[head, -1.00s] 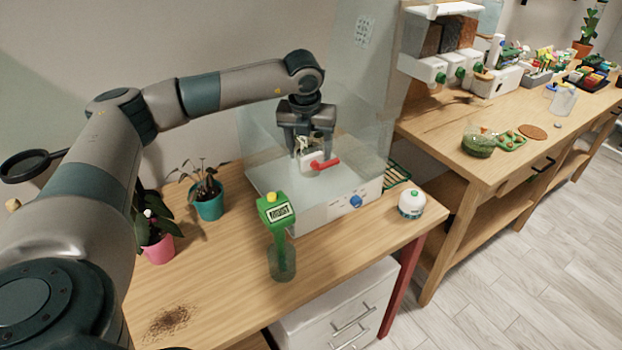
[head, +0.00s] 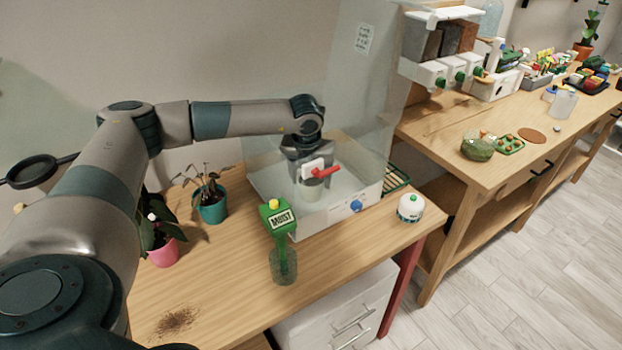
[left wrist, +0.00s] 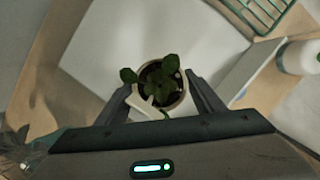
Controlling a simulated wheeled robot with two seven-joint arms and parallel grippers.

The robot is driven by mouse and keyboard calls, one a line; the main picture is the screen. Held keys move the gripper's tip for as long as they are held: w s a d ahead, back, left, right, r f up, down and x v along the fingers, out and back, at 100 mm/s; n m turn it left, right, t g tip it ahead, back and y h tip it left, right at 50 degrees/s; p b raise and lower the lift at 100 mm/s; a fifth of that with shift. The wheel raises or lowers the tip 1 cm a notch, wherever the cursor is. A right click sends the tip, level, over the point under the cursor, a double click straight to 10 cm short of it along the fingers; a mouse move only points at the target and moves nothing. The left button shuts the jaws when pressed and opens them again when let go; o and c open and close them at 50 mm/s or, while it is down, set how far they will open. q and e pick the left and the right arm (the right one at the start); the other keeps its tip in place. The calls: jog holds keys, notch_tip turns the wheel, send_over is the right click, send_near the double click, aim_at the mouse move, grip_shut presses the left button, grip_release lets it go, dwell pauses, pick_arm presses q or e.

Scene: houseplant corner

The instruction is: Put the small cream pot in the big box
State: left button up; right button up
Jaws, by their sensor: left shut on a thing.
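The small cream pot (head: 312,189) shows below my left gripper in the head view. In the left wrist view, the cream pot (left wrist: 146,101) holds a leafy green plant and sits between the fingers. My left gripper (head: 309,170) is shut on it, pointing down. The big box (head: 345,208) has clear walls and a white base with a blue knob. The pot is within the box's outline, over its pale floor; I cannot tell whether it touches the floor. My right gripper is not in view.
A teal pot (head: 211,208) and a pink pot (head: 164,252) stand left. Spilled soil (head: 175,321) lies on the front tabletop, otherwise clear.

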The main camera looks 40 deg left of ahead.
pick_arm(q)
jog(key=shift+f, duration=0.5)
jog(key=shift+f, duration=0.2)
jog(key=o, duration=1.2)
jog(key=shift+c, duration=0.2)
jog(key=shift+r, duration=0.25)
